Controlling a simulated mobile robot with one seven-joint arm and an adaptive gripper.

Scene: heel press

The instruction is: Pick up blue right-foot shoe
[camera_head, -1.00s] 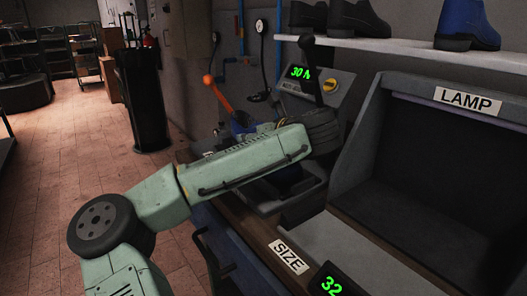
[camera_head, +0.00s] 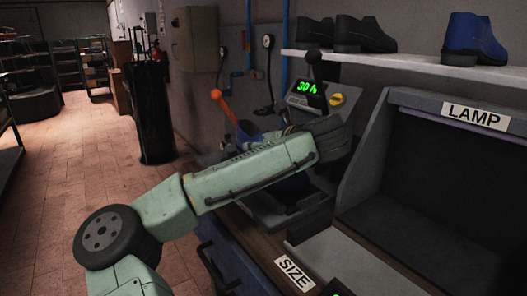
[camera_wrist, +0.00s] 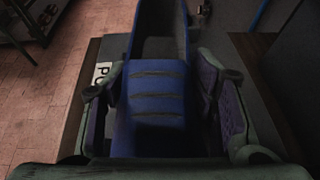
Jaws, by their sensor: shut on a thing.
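A blue shoe (camera_wrist: 158,75) with dark bands across its top fills the middle of the wrist view. The fingers of my gripper (camera_wrist: 160,108) stand on either side of it, shut on it. In the head view my arm hides most of the gripper; a blue part of a shoe (camera_head: 247,131) shows behind the arm, at the press. Whether the shoe still rests on something below is hidden. Another blue shoe (camera_head: 472,38) stands on the white shelf. I cannot tell from these views which foot either shoe is for.
The press display (camera_head: 307,88) reads 30, with an orange-tipped lever (camera_head: 222,105) to its left. The white shelf (camera_head: 410,62) also holds dark shoes (camera_head: 362,35). The LAMP box (camera_head: 440,150) stands to the right. Open tiled floor (camera_head: 90,150) lies at left.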

